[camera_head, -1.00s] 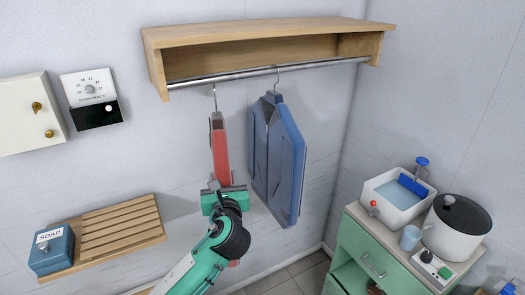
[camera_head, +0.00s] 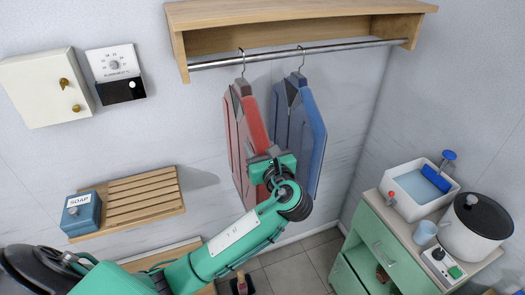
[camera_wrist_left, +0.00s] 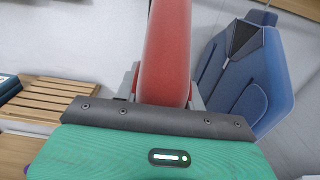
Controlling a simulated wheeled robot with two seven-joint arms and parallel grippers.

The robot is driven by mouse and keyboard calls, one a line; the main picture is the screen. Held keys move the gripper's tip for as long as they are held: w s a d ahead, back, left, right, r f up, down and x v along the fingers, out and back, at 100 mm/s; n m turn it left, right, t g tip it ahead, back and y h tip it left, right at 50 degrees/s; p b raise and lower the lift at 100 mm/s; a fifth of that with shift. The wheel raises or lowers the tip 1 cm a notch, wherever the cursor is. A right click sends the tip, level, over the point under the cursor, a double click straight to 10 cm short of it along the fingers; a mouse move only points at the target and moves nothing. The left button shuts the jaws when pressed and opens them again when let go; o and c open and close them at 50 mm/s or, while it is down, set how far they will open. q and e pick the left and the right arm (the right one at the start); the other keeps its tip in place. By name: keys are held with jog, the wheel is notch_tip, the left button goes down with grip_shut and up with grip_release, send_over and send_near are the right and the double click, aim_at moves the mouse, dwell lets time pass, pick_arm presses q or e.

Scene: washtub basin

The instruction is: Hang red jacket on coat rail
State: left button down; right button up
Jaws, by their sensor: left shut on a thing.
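The red jacket (camera_head: 240,135) hangs upright below the coat rail (camera_head: 270,57), left of the blue jacket (camera_head: 300,125). Its hook reaches up to the rail and appears to be over it; I cannot tell whether the rail bears its weight. My left gripper (camera_head: 268,160) is at the jacket's near edge, shut on it. In the left wrist view the red jacket (camera_wrist_left: 167,55) runs up from between the fingers, with the blue jacket (camera_wrist_left: 245,75) apart to its right. My right gripper is not in view.
A wooden shelf (camera_head: 300,14) sits above the rail. A slatted wooden rack (camera_head: 130,200) with a soap box (camera_head: 81,214) is at the left. At the right, a green cabinet (camera_head: 375,240) carries a basin (camera_head: 410,198) and a pot (camera_head: 472,225). The rail right of the blue jacket is free.

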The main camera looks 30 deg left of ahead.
pick_arm(q)
jog(key=w+a+f+b, duration=0.1)
jog(key=w+a+f, duration=0.1)
jog(key=w+a, duration=0.1)
jog(key=shift+w+a+f, duration=0.35)
jog(key=shift+a, duration=0.4)
dwell(0.4)
jog(key=c, duration=0.8)
grip_release()
jog(key=shift+o, duration=0.2)
jog(key=shift+f, duration=0.1)
jog(key=shift+s+d, duration=0.1)
jog(key=shift+d, duration=0.05)
